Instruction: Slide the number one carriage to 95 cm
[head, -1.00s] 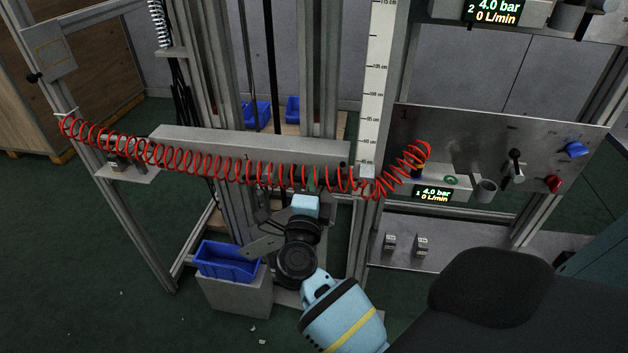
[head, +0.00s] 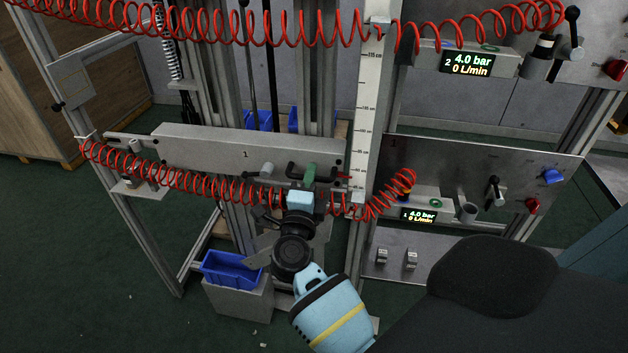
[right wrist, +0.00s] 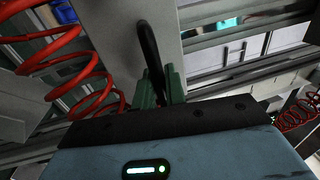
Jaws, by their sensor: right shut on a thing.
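The number one carriage (head: 215,143) is a long grey beam marked 1, spanning the posts in the head view. My right gripper (head: 309,174) has its green fingers shut on the black handle (head: 293,168) at the beam's right part. The right wrist view shows the fingers (right wrist: 159,88) on both sides of the black bar (right wrist: 149,45). A vertical centimetre scale (head: 366,110) stands right of the beam. A small red pointer (head: 343,177) at the beam's right end lies low on the scale, near the 90 and 85 marks; its exact reading is unclear. My left gripper is out of view.
A red coiled hose (head: 200,178) hangs just below the beam, near my gripper; another (head: 290,35) crosses above. A valve panel (head: 480,170) stands right. A blue bin (head: 230,268) sits lower left.

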